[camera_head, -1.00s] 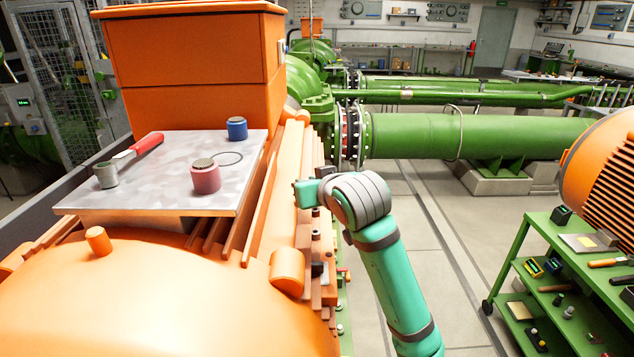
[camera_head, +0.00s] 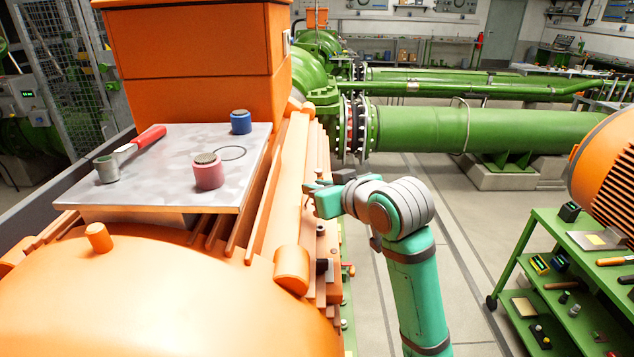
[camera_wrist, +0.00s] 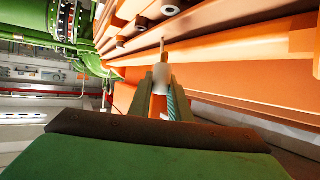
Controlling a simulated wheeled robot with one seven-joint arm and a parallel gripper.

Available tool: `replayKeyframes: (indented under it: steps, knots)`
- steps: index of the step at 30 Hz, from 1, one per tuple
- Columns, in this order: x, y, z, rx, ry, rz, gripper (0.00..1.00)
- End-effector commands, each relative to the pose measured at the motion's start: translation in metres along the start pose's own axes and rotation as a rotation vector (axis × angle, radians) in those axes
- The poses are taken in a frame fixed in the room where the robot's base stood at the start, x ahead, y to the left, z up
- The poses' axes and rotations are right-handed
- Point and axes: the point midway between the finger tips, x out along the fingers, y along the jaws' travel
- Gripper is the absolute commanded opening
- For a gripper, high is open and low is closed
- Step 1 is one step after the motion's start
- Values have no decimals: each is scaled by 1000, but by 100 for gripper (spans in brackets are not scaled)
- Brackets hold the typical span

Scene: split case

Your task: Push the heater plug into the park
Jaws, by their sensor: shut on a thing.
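My gripper (camera_head: 312,190) is beside the flank of the orange casing (camera_head: 170,290) in the head view, its tips against or just in front of the ribbed edge. In the wrist view my gripper (camera_wrist: 161,90) is shut on a small pale grey piece, taken as the heater plug (camera_wrist: 161,74). A thin brownish pin stands out beyond it toward the orange ledge. A teal striped strand shows by the right finger. The fingers hide much of the plug, and I cannot tell whether its tip touches anything. I cannot make out the park for certain.
Several round grey-ended studs (camera_wrist: 171,8) line the casing ledge. A metal plate (camera_head: 140,182) on the casing carries a red-handled tool (camera_head: 150,137), a red pot (camera_head: 208,174) and a blue pot (camera_head: 240,122). A green trolley (camera_head: 540,225) stands right; floor between is free.

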Motion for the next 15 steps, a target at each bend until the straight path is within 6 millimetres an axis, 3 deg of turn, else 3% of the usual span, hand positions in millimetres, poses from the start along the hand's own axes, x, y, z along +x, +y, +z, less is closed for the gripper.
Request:
replayKeyframes:
  steps: [15]
  knots:
    - [15,0,35,1,0,-1,0]
